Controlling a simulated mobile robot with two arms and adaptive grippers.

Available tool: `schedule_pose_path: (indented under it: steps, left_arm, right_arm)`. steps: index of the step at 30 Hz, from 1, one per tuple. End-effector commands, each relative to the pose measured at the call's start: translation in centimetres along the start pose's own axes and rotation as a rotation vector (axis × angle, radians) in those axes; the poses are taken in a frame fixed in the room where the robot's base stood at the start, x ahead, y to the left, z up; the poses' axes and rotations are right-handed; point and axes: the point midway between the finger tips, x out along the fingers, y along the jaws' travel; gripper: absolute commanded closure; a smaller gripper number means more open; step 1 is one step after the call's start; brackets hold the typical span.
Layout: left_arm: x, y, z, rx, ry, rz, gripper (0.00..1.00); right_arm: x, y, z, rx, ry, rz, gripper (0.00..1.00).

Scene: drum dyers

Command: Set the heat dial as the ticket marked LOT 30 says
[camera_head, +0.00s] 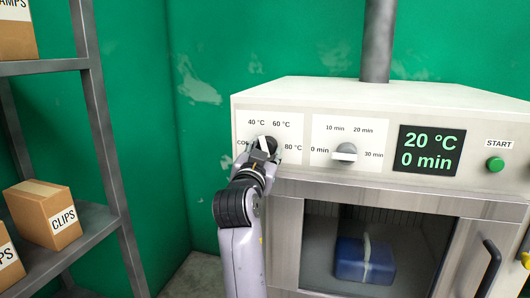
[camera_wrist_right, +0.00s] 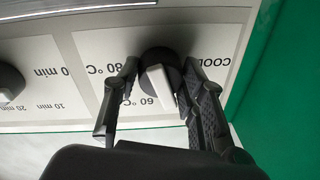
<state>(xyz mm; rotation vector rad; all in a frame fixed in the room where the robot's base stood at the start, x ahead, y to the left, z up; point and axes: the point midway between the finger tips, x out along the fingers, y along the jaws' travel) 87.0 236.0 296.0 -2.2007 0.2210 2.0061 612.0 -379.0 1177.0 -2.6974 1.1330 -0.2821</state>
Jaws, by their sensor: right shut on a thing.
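The heat dial (camera_head: 264,144) is a dark round knob with a pale grip bar, on a white plate marked COOL, 40, 60 and 80 °C. My right gripper (camera_head: 265,153) is at the dial and covers part of it and of the COOL label. In the right wrist view the heat dial (camera_wrist_right: 156,76) sits between the fingers of my right gripper (camera_wrist_right: 160,104), which is shut on it. The bar's exact pointing is hard to tell. The display (camera_head: 430,150) reads 20 °C and 0 min. No LOT 30 ticket and no left gripper are in view.
The time dial (camera_head: 344,152) is to the right of the heat dial, with a green START button (camera_head: 495,164) further right. A shelf (camera_head: 86,226) with boxes stands at left.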

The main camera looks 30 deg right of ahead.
Motion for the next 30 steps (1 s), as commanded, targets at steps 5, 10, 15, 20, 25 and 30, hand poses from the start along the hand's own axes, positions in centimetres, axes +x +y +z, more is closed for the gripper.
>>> schedule_pose_path:
  steps: [5,10,15,20,25,30]
  left_arm:
    - [0.0,0.0,0.0,0.000,0.000,0.000,0.60]
    - [0.0,0.0,0.0,0.000,0.000,0.000,0.60]
    - [0.0,0.0,0.0,0.000,0.000,0.000,0.60]
    - [0.0,-0.1,0.2,0.001,-0.002,-0.001,0.60]
    - [0.0,0.0,0.1,0.000,-0.001,0.000,0.60]
    - [0.0,0.0,0.1,0.000,-0.001,0.000,0.60]
  right_arm:
    - [0.0,0.0,-0.2,0.001,0.004,-0.001,0.52]
    - [0.0,0.0,-0.1,0.000,0.003,-0.001,0.41]
    - [0.0,0.0,-0.1,0.000,0.002,-0.002,0.41]
    - [0.0,-0.1,-0.4,0.001,0.003,-0.002,0.41]
    - [0.2,-0.7,-2.5,0.005,0.005,-0.002,0.41]
    - [0.5,-1.6,-5.9,0.006,0.005,-0.003,0.41]
